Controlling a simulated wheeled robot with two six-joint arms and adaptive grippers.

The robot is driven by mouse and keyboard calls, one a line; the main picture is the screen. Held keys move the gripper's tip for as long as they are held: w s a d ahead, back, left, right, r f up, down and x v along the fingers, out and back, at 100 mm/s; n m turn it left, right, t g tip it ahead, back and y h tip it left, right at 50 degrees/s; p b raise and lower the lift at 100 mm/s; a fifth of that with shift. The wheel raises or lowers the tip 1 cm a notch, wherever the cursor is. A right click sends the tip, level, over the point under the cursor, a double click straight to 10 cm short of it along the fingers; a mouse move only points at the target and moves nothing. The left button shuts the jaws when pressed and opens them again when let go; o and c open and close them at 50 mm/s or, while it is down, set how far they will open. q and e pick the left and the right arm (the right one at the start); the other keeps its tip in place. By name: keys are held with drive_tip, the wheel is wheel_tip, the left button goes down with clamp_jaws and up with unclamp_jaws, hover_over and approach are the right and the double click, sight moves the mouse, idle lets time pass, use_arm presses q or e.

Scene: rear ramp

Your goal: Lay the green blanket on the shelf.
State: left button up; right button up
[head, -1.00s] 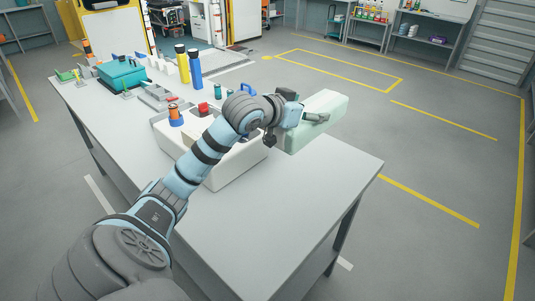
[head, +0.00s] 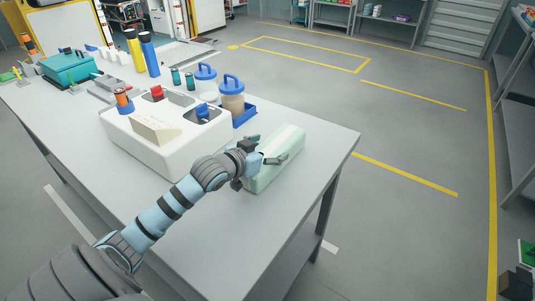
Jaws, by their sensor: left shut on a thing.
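A pale green block-shaped bundle, which looks like the folded green blanket (head: 284,154), is at the right end of the grey table. My left gripper (head: 264,159) is shut on its near left side. The blanket is at or just above the tabletop; I cannot tell whether it touches. Grey shelving shows at the right edge (head: 514,110) and along the back wall (head: 330,14); I cannot tell which is the task's shelf. My right gripper is out of view.
On the table (head: 215,240) stand a white bin (head: 150,150), blue-lidded jars (head: 232,102), a yellow bottle (head: 135,50), a blue bottle (head: 149,54) and a teal case (head: 70,68). The floor (head: 415,150) to the right is open, with yellow lines.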

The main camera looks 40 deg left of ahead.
use_arm(q)
drive_tip(key=shift+s, duration=0.25)
drive_tip(key=shift+s+d+r, duration=0.1)
drive_tip(key=shift+s+r, duration=0.05)
drive_tip(key=shift+s, duration=0.1)
drive_tip(key=o, duration=1.4)
drive_tip(key=shift+f, duration=0.2)
drive_tip(key=shift+o, duration=2)
drive_tip(key=shift+w, duration=0.1)
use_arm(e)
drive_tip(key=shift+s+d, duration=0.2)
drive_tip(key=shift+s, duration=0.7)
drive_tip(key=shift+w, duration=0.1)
